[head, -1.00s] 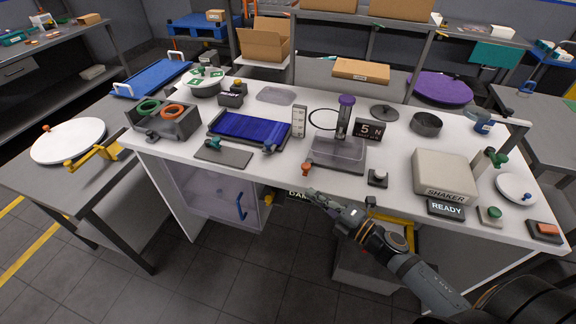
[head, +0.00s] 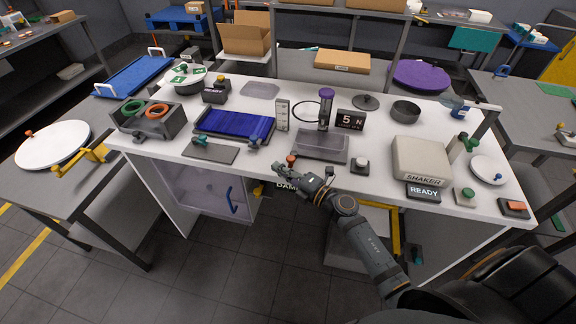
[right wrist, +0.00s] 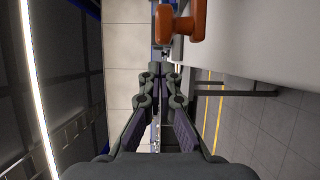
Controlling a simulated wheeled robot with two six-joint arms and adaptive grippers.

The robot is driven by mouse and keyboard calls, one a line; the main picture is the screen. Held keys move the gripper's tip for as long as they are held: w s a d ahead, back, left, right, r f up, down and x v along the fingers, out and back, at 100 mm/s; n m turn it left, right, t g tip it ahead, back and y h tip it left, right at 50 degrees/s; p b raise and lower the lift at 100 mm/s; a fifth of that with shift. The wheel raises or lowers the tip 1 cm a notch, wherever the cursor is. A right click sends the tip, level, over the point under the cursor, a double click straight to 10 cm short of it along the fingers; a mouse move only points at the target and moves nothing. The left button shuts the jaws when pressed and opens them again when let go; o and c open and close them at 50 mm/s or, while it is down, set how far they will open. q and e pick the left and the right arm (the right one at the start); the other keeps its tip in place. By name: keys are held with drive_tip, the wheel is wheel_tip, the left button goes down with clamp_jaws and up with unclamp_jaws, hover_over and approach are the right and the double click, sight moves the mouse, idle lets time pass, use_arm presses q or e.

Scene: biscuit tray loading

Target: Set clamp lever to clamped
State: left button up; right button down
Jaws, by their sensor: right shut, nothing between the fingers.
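An orange handle (head: 291,160), which appears to be the clamp lever, stands at the front edge of the white bench by the clear tray's dark plate. It shows large at the top of the right wrist view (right wrist: 180,22), with a rounded crossbar. I cannot read its set position. My right gripper (head: 279,168) is shut and empty, just left of and below the handle in the head view. In the right wrist view its closed fingertips (right wrist: 164,68) point toward the handle's left side, and a gap shows between them. My left gripper is not in view.
The clear tray (head: 320,146) lies behind the handle. A blue panel (head: 234,124) and a flat grey plate (head: 210,152) lie to the left. The shaker (head: 420,160) stands to the right. A partly hidden label (head: 287,186) hangs on the bench front.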

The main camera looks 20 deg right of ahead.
sight(292, 158)
drive_tip(key=shift+d+f+b, duration=0.25)
drive_tip(key=shift+d+b, duration=0.15)
drive_tip(key=shift+d, duration=0.8)
drive_tip(key=shift+w+d+r, duration=0.1)
drive_tip(key=shift+d, duration=0.15)
drive_tip(key=shift+a+r, duration=0.1)
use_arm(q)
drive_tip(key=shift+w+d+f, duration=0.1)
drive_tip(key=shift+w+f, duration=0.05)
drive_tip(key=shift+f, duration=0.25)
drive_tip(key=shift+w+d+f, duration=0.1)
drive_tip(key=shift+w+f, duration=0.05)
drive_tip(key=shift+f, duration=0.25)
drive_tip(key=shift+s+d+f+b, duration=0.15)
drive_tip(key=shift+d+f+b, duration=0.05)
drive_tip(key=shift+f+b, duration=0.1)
use_arm(e)
drive_tip(key=shift+s+d+n+g+y, duration=0.25)
drive_tip(key=shift+d+n+g+y, duration=0.3)
drive_tip(key=shift+n+g+y, duration=0.35)
